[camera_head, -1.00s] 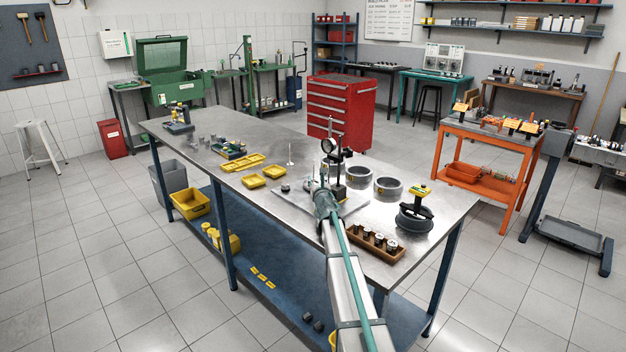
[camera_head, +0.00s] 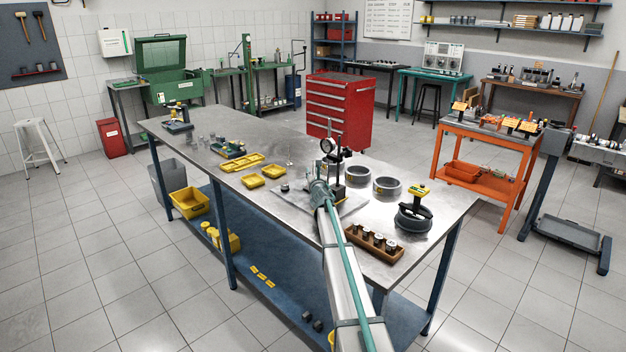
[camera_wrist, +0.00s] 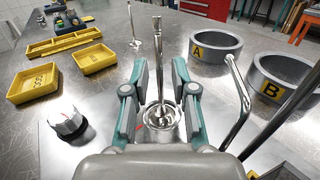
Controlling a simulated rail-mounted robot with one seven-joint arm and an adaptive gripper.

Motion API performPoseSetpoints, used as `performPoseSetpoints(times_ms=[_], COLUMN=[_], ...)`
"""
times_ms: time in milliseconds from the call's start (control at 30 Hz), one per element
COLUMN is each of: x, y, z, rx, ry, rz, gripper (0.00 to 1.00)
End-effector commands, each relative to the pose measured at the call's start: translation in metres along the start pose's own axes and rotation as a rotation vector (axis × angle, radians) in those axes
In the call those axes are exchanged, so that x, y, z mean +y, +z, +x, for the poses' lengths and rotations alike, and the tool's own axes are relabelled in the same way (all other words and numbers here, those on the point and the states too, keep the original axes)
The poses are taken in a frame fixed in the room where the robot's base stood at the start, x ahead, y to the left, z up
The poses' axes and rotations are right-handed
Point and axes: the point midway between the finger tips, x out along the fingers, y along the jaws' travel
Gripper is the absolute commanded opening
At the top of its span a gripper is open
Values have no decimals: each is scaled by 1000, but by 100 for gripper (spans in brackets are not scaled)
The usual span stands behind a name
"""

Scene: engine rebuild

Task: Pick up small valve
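A shiny metal valve-like part (camera_wrist: 158,75) stands upright between my gripper's fingers in the wrist view, its thin stem pointing up. Its lower end is at a round metal shape on the plate. A second, thinner valve-like part (camera_wrist: 132,25) stands upright farther back on the bench; it shows faintly in the head view (camera_head: 290,158). I cannot tell for certain which is the small valve. My gripper (camera_wrist: 161,68) is open, with fingers apart on either side of the nearer part and gaps visible. In the head view my gripper (camera_head: 319,190) is over the metal plate, largely hidden by my arm.
Rings marked A (camera_wrist: 215,47) and B (camera_wrist: 278,82) stand to the right. A dial-gauge stand (camera_head: 338,170) rises close beside my gripper, with metal rods near its right finger. Yellow trays (camera_wrist: 93,57) and a black-and-silver knob (camera_wrist: 70,124) lie left. A wooden block (camera_head: 372,243) holds several parts.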

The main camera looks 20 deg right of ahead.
Motion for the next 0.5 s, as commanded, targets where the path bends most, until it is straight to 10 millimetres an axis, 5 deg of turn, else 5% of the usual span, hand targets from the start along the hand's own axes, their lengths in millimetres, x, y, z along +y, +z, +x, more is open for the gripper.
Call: performPoseSetpoints(times_ms=[133, 500], x=[0, 0], y=[0, 0], z=[0, 0], rx=[0, 0], ry=[0, 0], rz=[0, 0], gripper=[0, 0])
